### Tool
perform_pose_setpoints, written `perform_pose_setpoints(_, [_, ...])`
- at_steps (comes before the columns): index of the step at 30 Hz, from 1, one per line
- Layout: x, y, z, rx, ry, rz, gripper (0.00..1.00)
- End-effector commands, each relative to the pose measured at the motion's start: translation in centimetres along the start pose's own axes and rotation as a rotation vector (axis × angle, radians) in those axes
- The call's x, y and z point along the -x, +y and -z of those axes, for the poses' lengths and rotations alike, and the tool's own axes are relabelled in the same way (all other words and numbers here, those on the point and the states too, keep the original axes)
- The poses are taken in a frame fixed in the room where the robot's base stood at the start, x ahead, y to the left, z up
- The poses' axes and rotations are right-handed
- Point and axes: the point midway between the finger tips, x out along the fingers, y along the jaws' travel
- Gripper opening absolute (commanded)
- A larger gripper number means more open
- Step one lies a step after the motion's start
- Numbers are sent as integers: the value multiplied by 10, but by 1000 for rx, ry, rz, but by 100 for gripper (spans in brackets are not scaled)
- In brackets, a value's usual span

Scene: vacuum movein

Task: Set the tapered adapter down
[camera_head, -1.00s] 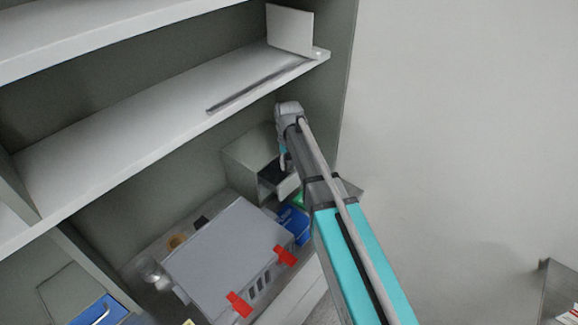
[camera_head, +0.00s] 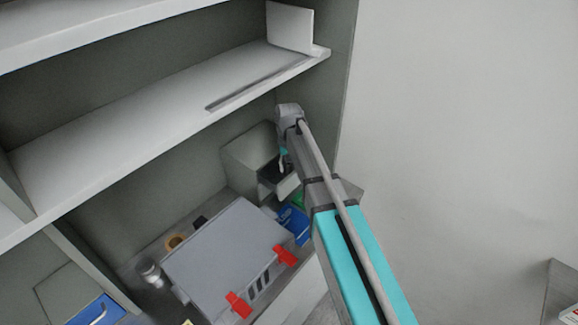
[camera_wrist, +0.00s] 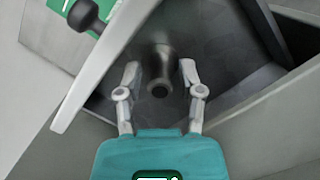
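The tapered adapter (camera_wrist: 160,68) is a dark grey piece with a wide round end and a narrower neck. In the wrist view it stands inside a dark-floored open drawer (camera_wrist: 100,70), between my fingers. My gripper (camera_wrist: 160,69) is open, with a visible gap between each fingertip and the adapter. In the head view my gripper (camera_head: 282,163) reaches down to the open drawer (camera_head: 287,186) of a small grey cabinet (camera_head: 245,158). The adapter cannot be made out there.
A large grey case (camera_head: 225,250) with red latches (camera_head: 285,255) stands left of the drawer. A blue box (camera_head: 294,222) lies in front of it. A shelf board (camera_head: 160,115) runs above. A green item (camera_wrist: 70,12) with a black knob (camera_wrist: 86,16) lies outside the drawer.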

Motion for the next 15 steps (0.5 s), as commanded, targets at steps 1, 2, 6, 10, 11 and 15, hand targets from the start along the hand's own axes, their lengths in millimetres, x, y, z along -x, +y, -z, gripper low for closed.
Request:
perform_pose_setpoints(1, [0, 0, 0, 0, 0, 0, 66])
perform_pose_setpoints(2, [0, 0, 0, 0, 0, 0, 72])
perform_pose_setpoints(6, [0, 0, 0, 0, 0, 0, 73])
perform_pose_setpoints(10, [0, 0, 0, 0, 0, 0, 73])
perform_pose_setpoints(11, [0, 0, 0, 0, 0, 0, 73])
perform_pose_setpoints(15, [1, 0, 0, 0, 0, 0, 73])
